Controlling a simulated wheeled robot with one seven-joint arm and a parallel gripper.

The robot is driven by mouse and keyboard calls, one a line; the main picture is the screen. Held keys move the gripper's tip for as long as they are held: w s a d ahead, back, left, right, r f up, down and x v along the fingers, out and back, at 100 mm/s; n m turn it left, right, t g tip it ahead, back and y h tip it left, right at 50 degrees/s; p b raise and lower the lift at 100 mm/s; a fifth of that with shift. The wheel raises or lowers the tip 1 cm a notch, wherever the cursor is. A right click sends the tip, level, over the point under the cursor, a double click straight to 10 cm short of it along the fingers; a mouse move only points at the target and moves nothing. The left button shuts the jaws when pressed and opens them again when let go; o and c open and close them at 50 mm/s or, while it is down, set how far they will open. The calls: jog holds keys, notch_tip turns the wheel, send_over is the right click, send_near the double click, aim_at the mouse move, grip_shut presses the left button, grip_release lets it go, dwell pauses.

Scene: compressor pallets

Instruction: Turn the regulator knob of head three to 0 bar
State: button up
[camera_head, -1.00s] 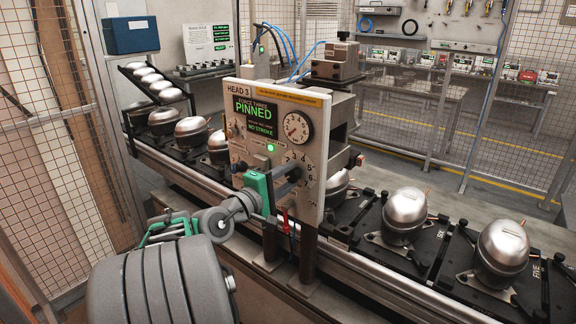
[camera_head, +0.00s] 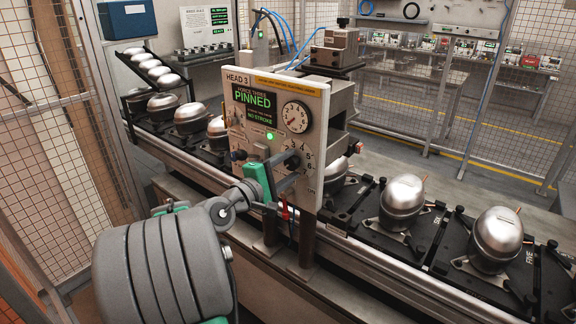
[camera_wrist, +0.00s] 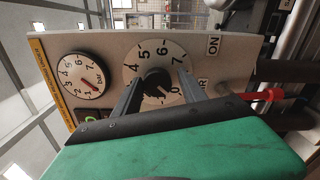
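The HEAD 3 panel (camera_head: 245,175) faces me, with a green-on-black screen reading PINNED. Its black regulator knob (camera_wrist: 157,84) sits in a numbered dial; the pale mark on the knob points to the lower right in the wrist view, close to the 0. The round pressure gauge (camera_wrist: 83,77) is beside it, its red needle also toward the low end. It shows in the head view (camera_head: 297,117). My gripper (camera_wrist: 157,80) has one grey finger on each side of the knob, the tips seeming to touch it. In the head view my gripper (camera_head: 290,167) partly covers the dial.
A red-handled part (camera_wrist: 262,96) is right of the dial in the wrist view. Silver compressors (camera_head: 403,195) stand on black pallets along the conveyor, on both sides of the head. Mesh fencing (camera_head: 50,130) closes the left side.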

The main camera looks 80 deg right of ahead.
jog(key=shift+o, duration=0.8)
jog(key=shift+w+r, duration=0.1)
